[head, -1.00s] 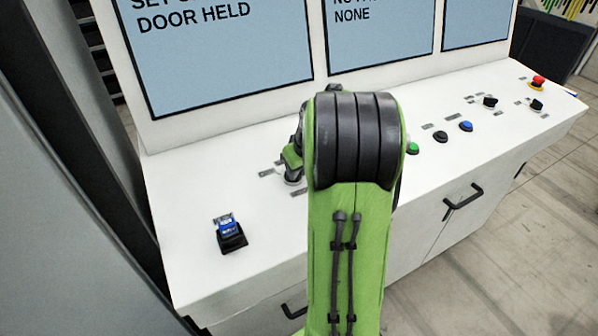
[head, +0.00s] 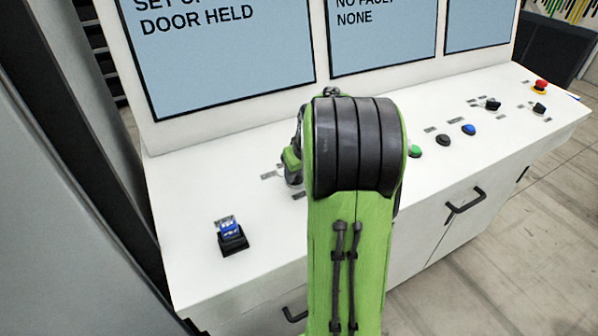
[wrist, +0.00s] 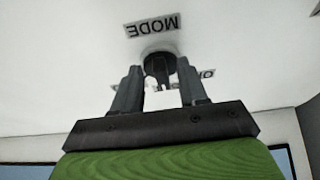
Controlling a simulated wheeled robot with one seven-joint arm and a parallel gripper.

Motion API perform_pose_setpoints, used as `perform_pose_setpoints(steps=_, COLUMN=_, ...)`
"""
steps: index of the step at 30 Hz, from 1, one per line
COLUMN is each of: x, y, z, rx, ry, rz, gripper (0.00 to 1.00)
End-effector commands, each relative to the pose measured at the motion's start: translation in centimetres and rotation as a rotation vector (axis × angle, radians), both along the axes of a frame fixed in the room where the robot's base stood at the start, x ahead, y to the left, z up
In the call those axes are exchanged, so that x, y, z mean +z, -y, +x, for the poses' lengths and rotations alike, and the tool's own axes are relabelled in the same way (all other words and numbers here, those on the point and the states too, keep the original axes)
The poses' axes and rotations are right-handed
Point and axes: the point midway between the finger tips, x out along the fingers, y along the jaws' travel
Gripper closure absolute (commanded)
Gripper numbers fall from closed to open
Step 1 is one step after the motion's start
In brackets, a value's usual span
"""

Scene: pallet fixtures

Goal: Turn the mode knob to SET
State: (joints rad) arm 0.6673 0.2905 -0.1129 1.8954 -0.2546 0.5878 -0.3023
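The dark mode knob (wrist: 159,66) on a pale round base shows in the wrist view, below the upside-down MODE label (wrist: 152,26). My gripper (wrist: 158,70) points at the panel with one finger on each side of the knob. The fingers are spread, and a gap seems to show between each finger and the knob, so it looks open. Other position labels are partly covered by the fingers, and I cannot read which position the knob points to. In the head view my arm hides most of the knob and the gripper.
The white console (head: 190,185) carries a blue-topped switch (head: 230,232) at left. Green (head: 415,152), black and blue (head: 469,129) buttons, more dark knobs and a red stop button (head: 541,86) lie to the right. Screens (head: 225,50) rise behind.

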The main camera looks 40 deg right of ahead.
Motion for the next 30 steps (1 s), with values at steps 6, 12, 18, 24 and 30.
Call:
perform_pose_setpoints(steps=6, x=0.4, y=0.0, z=-0.2, rx=0.000, ry=0.000, rz=0.000, gripper=0.57)
perform_pose_setpoints(steps=12, x=4.6, y=-0.5, z=-1.7, rx=0.000, ry=0.005, rz=-0.004, gripper=0.57)
perform_pose_setpoints(steps=18, x=10.0, y=-1.1, z=-3.9, rx=0.000, ry=0.005, rz=-0.005, gripper=0.57)
perform_pose_setpoints(steps=24, x=13.8, y=-1.5, z=-5.4, rx=0.000, ry=0.002, rz=-0.001, gripper=0.57)
perform_pose_setpoints(steps=30, x=14.6, y=-1.7, z=-5.8, rx=0.000, ry=-0.001, rz=0.000, gripper=0.57)
